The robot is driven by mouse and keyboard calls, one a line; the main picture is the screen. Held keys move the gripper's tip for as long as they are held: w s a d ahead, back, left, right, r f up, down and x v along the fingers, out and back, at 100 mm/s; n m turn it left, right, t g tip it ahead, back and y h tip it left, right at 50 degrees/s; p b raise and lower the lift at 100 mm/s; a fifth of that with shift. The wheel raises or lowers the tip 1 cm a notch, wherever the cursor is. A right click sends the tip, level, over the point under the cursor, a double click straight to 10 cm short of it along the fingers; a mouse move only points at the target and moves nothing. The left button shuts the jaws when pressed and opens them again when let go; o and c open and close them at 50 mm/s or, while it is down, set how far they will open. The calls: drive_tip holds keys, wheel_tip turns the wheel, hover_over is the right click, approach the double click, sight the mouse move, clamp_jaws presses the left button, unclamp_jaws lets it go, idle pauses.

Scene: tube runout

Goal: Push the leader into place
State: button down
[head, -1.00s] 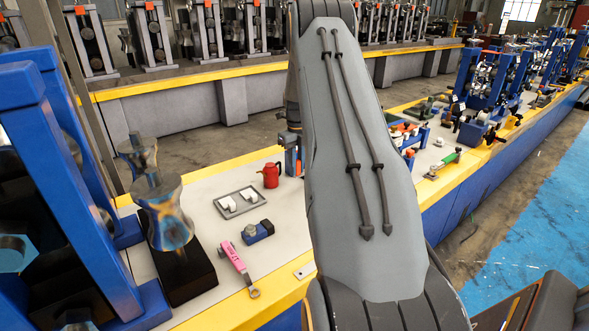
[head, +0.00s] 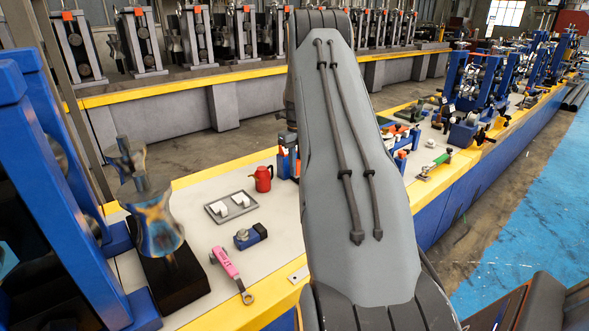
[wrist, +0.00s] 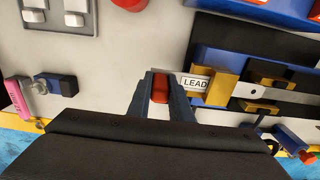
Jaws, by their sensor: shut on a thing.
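My gripper (wrist: 160,88) shows in the wrist view with its two dark fingers close together on a small red piece (wrist: 160,85). Just right of the fingers is a yellow block (wrist: 222,88) with a white label reading "LEAD" (wrist: 195,84). It sits at the left end of a blue fixture (wrist: 205,58) that has a grey strip. I cannot tell whether the red piece touches the yellow block or is part of the leader. In the head view my arm hides the gripper and most of the fixture.
A grey tray with white pieces (head: 231,206), a red pot (head: 263,178), a blue and grey block (head: 250,236) and a pink-handled wrench (head: 230,268) lie left of my arm. A roller stand (head: 155,220) is farther left. Blue roll stands (head: 480,80) line the bench at right.

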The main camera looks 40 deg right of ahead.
drive_tip(key=shift+d+b, duration=0.6)
drive_tip(key=shift+d, duration=0.65)
drive_tip(key=c, duration=1.5)
unclamp_jaws()
drive_tip(key=shift+c, duration=0.2)
drive_tip(key=shift+s, duration=0.1)
wheel_tip(320, 180, up, 8)
drive_tip(key=b, duration=0.1)
